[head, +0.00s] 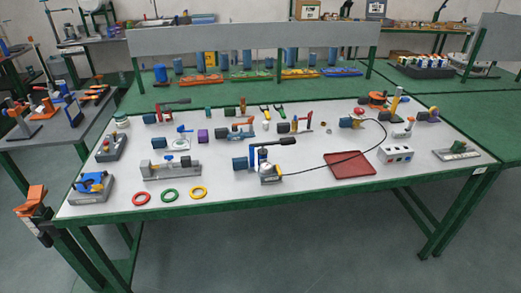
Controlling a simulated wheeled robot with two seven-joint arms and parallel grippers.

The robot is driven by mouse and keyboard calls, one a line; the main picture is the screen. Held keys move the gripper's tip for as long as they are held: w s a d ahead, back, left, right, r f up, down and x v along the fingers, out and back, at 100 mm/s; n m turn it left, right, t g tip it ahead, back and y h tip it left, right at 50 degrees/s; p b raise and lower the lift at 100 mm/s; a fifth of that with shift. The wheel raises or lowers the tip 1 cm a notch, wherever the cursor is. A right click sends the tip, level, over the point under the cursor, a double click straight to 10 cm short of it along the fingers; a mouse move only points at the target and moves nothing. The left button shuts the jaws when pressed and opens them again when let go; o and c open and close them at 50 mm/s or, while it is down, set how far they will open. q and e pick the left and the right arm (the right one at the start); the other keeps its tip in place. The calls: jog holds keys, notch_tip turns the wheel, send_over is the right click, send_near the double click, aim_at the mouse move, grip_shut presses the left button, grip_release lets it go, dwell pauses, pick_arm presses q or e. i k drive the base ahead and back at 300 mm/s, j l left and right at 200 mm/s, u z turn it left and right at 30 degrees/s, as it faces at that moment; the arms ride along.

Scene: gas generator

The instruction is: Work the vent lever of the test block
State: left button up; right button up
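I cannot tell for sure which piece on the white-topped table (310,195) is the test block. Near the table's middle front stands a blue and grey assembly with a dark handle (276,143) pointing right. The pieces are small, so lever positions are hard to read. Neither of my grippers is in view.
Red (142,198), green (170,195) and yellow (198,192) rings lie along the front edge. A red tray (351,164) and a white box with dark sockets (395,154) are to the right. A black cable (335,161) crosses the tabletop. An orange clamp-like thing (31,199) stands at left.

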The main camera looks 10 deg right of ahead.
aim_at(277, 168)
jog(key=i+l, duration=0.95)
jog(key=k+z, duration=0.1)
jog(key=k, duration=0.15)
